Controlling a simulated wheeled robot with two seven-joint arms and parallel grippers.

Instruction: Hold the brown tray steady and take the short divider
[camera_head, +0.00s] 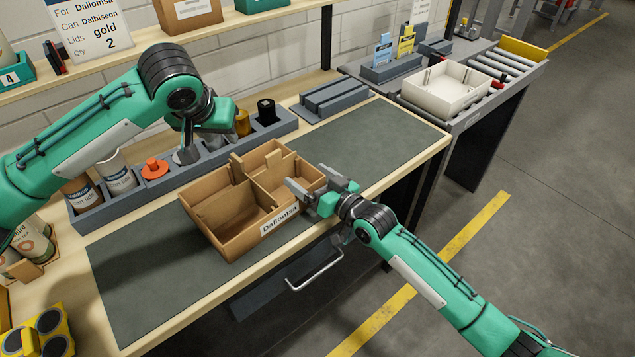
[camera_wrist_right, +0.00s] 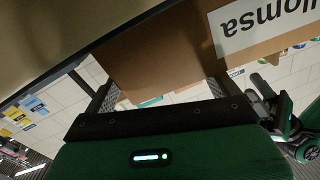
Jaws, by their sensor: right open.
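The brown tray (camera_head: 216,238) stands on the dark mat, its "Dallomsa" label facing the front. A long divider (camera_head: 246,182) with a raised tab splits it. A shorter divider seems to cross the right half, but my right gripper partly hides that area. My right gripper (camera_head: 306,180) is open at the tray's right end, one finger over the tray. In the right wrist view the tray's brown wall (camera_wrist_right: 160,60) rises between the fingers. My left gripper (camera_head: 188,152) points down behind the tray, above the grey rack, apart from the tray. Its opening is unclear.
The grey rack (camera_head: 205,172) behind the tray holds cans, an orange piece and dark and gold pieces. Grey blocks (camera_head: 333,97) lie at the back right. A white tray (camera_head: 443,90) sits on the roller conveyor. The mat's front left is clear.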

